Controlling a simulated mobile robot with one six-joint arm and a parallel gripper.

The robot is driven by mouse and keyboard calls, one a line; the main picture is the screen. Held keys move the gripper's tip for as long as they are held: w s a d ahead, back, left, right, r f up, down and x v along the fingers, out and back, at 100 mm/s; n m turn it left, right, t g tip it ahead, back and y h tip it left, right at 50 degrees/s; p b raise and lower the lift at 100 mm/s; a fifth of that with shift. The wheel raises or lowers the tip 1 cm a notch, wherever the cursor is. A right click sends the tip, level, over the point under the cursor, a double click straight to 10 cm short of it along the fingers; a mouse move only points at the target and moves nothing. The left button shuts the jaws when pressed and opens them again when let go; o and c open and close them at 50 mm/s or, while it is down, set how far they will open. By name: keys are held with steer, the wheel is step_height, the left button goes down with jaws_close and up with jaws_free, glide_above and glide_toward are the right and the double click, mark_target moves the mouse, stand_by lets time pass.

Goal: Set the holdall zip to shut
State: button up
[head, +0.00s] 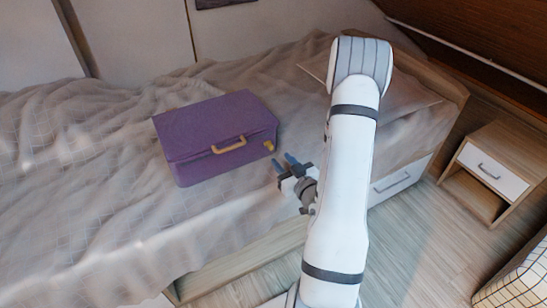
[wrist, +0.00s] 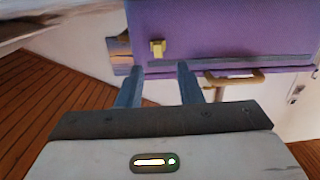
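The purple holdall (head: 215,135) sits on the bed with its lid flat and a tan handle (head: 229,146) on its front. A small yellow zip tab (head: 268,145) is near the right end of the front. In the wrist view the holdall (wrist: 220,30) appears upside down, with the yellow tab (wrist: 157,48) beyond and roughly between my fingers and the handle (wrist: 236,80) to the right. My gripper (head: 284,163) is open and empty, just right of the holdall's front right corner. The blue fingers (wrist: 158,82) are apart from the tab.
The bed (head: 90,215) has a rumpled grey cover, and a pillow (head: 400,98) lies behind my arm. A bedside cabinet (head: 490,170) stands at the right. A white drawer (head: 402,180) is in the bed's side. Wooden floor (head: 420,235) is open in front of the cabinet.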

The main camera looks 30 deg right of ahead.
mark_target(272, 148)
steer(key=shift+s+d+f, duration=0.1)
steer(key=shift+s+f, duration=0.1)
steer(key=shift+f, duration=0.15)
steer(key=shift+w+t, duration=0.2)
steer(key=shift+t, duration=0.1)
steer(key=w, duration=0.7)
steer(key=shift+w+a+r, duration=0.15)
steer(key=shift+a, duration=0.05)
jaws_close()
